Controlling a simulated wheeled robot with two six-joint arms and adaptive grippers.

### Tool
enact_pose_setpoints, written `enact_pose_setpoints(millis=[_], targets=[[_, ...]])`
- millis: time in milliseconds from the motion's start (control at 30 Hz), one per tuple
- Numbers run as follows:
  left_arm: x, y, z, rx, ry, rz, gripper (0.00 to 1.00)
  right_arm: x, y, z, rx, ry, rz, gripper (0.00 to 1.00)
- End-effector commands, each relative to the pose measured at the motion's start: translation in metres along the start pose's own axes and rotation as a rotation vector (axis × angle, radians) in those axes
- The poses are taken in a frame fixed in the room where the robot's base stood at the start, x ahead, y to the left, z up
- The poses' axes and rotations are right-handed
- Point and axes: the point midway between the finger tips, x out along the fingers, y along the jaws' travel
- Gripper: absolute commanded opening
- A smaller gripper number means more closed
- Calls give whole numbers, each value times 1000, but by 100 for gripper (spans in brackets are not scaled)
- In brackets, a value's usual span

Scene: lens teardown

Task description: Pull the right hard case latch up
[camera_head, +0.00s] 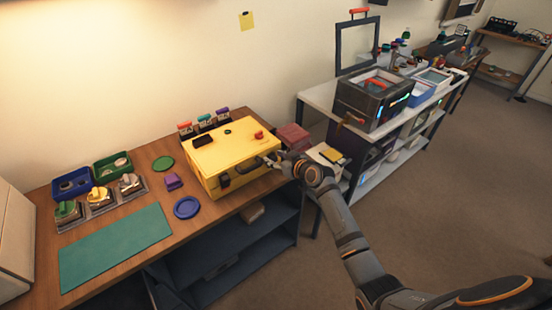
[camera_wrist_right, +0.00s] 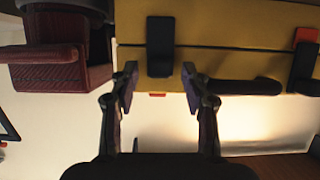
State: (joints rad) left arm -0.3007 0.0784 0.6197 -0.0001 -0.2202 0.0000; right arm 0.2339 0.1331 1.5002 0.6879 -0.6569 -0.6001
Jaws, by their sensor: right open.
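The yellow hard case (camera_head: 232,152) stands closed on the wooden table in the head view. Its front carries a dark left latch (camera_head: 224,181) and a dark handle. In the right wrist view, the yellow case (camera_wrist_right: 220,28) fills the top, and the dark right latch (camera_wrist_right: 160,45) lies just past and between my fingertips. My right gripper (camera_head: 274,161) is at the right end of the case front. Its fingers (camera_wrist_right: 160,88) are apart with nothing held between them. In the head view the gripper hides the right latch. My left gripper is not in view.
A dark red box (camera_head: 293,136) stands close to the right of the case, also at left in the wrist view (camera_wrist_right: 52,55). The case handle (camera_wrist_right: 240,87) is beside my finger. A blue disc (camera_head: 187,207) and teal mat (camera_head: 115,246) lie left of the case.

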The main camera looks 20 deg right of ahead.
Motion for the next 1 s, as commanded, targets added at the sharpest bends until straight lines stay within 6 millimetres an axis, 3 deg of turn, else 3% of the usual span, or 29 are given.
enact_pose_setpoints(millis=[67, 400, 633, 833, 1000], targets=[[0, -1, -1, 0, 1, -1, 40, 0, 0, 0, 0, 0, 0, 44], [0, -1, -1, 1, 2, -2, 40, 0, 0, 0, 0, -1, 0, 0], [0, -2, -2, 1, 3, -2, 40, -1, 0, 0, 0, -1, 0, 0], [-14, -2, -3, 1, 3, -2, 40, -9, 0, -21, -1, 1, -1, 0], [-12, -2, -3, 1, 3, -2, 40, -9, 0, -21, 0, 1, -1, 0]])
